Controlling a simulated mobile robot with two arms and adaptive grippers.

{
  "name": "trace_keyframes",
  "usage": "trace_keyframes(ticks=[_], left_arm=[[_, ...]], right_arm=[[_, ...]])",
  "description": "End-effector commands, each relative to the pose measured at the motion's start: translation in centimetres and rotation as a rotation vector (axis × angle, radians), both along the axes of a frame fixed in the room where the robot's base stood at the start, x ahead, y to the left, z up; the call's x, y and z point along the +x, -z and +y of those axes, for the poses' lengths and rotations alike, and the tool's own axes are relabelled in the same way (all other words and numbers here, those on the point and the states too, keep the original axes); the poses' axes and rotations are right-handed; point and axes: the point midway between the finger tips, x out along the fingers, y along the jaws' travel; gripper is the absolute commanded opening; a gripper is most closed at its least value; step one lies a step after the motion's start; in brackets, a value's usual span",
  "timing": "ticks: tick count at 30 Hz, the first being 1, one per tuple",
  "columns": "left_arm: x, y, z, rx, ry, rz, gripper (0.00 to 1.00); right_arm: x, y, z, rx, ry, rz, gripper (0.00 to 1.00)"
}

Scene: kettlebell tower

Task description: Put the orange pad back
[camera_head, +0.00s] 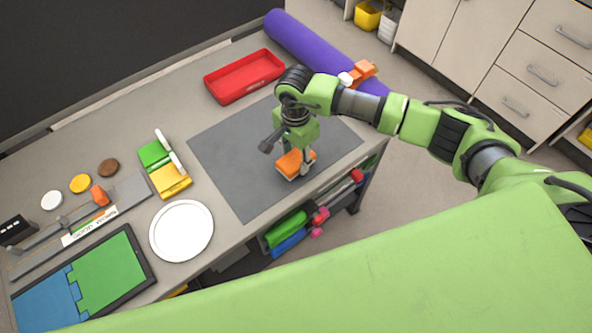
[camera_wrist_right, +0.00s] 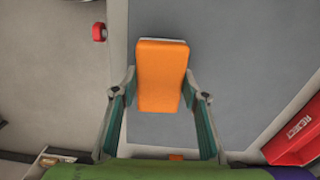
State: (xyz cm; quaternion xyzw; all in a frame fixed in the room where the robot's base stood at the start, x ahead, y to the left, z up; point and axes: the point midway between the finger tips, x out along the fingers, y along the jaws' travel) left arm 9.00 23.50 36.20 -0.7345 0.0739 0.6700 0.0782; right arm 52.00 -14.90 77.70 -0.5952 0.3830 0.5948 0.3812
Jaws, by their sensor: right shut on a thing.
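The orange pad (camera_head: 291,163) has a pale underside and is over the grey mat (camera_head: 228,160), near the mat's front edge. My right gripper (camera_head: 297,161) is shut on it from above. In the right wrist view, the orange pad (camera_wrist_right: 162,72) sits between the two fingertips of my right gripper (camera_wrist_right: 160,85), one on each side. I cannot tell whether the pad touches the mat or hangs just above it. My left gripper is not in view.
A green and yellow piece with white uprights (camera_head: 170,180) stands left of the mat. A white plate (camera_head: 181,231) lies in front of it. A red tray (camera_head: 244,77) and a purple roll (camera_head: 310,47) lie at the back. Much of the mat is clear.

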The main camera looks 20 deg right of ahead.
Motion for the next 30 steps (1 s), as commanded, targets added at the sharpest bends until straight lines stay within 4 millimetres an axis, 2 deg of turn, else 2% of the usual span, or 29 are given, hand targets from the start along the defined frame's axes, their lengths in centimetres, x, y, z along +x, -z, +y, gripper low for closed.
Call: trace_keyframes(ticks=[1,6,25,26,29,30], left_arm=[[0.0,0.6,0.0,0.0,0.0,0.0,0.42],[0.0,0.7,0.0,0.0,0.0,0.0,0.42],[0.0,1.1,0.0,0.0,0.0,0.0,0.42],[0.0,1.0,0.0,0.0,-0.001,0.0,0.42],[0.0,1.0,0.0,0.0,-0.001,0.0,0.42],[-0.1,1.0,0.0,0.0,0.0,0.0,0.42]], right_arm=[[0.0,0.8,0.0,0.0,0.001,0.0,0.05],[0.0,1.7,0.0,0.0,0.001,0.001,0.05],[0.0,2.1,0.0,-0.001,0.0,0.0,0.05],[0.0,2.0,0.0,-0.001,0.0,0.0,0.35],[0.0,2.0,0.0,-0.001,0.0,0.0,0.34],[0.0,2.0,0.0,-0.001,0.0,0.0,0.46]])
